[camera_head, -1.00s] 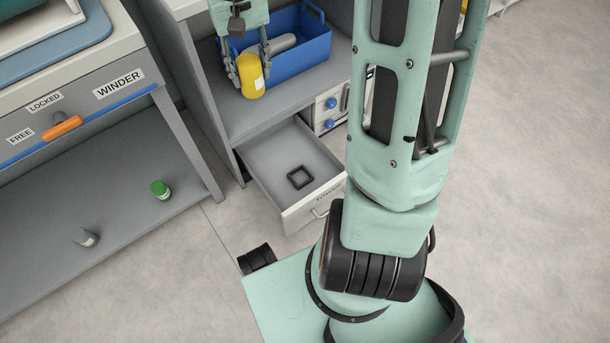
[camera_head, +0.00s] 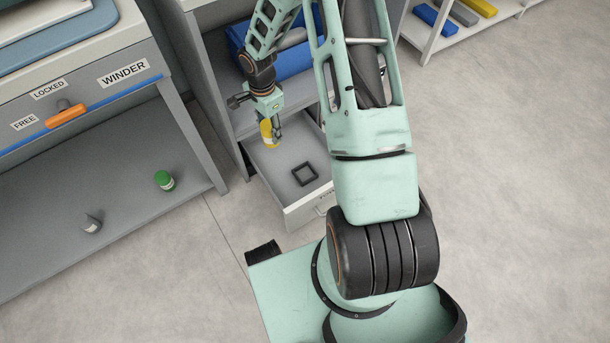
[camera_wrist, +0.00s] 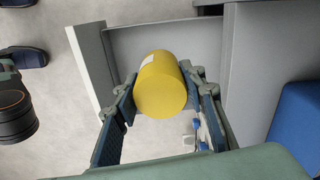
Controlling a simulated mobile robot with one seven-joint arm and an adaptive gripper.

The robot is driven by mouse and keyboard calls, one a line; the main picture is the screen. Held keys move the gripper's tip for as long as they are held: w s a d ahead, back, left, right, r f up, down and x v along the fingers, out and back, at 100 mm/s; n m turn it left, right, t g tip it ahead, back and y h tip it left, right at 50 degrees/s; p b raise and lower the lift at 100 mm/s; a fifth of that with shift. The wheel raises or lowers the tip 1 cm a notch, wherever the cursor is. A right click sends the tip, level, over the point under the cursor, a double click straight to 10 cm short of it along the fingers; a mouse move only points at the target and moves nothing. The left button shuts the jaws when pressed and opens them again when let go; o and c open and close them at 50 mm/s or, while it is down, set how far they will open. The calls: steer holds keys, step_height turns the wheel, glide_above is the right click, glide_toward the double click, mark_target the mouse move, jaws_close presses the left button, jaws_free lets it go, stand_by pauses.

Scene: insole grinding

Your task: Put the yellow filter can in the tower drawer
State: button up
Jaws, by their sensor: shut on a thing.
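The yellow filter can (camera_head: 268,134) is held by my gripper (camera_head: 274,138) above the back left part of the open tower drawer (camera_head: 328,186). The wrist view shows the can (camera_wrist: 160,86) between the two blue-padded fingers of my gripper (camera_wrist: 160,100), with part of its pale label visible. The drawer (camera_wrist: 130,36) lies beyond the can in that view. A dark square frame (camera_head: 304,173) lies on the drawer floor. The can is apart from the drawer floor as far as I can tell.
The tower shelf above the drawer holds a blue bin (camera_head: 292,62). A grey winder bench (camera_head: 90,95) stands at left, with a green-capped bottle (camera_head: 164,180) and a grey bottle (camera_head: 91,223) on its lower shelf. A rack with coloured blocks (camera_head: 478,8) stands at back right.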

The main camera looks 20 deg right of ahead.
steer(key=s+f+m, duration=0.4)
steer(key=f, duration=0.4)
steer(key=s+f+m, duration=0.3)
steer(key=s+f, duration=0.1)
steer(key=f, duration=0.5)
steer(key=w+d+f+b, duration=0.2)
steer(key=d+f, duration=0.1)
steer(key=w+d+f+b, duration=0.2)
steer(key=w+d+f, duration=0.1)
steer(key=d, duration=0.1)
steer(key=w+d+f+b, duration=0.1)
steer(key=w+d+f, duration=0.1)
steer(key=d+f, duration=0.2)
steer(key=shift+w+b, duration=0.35)
steer(key=shift+b, duration=0.05)
steer(key=shift+w+d+f+b, duration=0.15)
steer(key=shift+f+b, duration=0.5)
steer(key=shift+f, duration=0.9)
steer(key=shift+f, duration=0.1)
steer(key=o, duration=1.3)
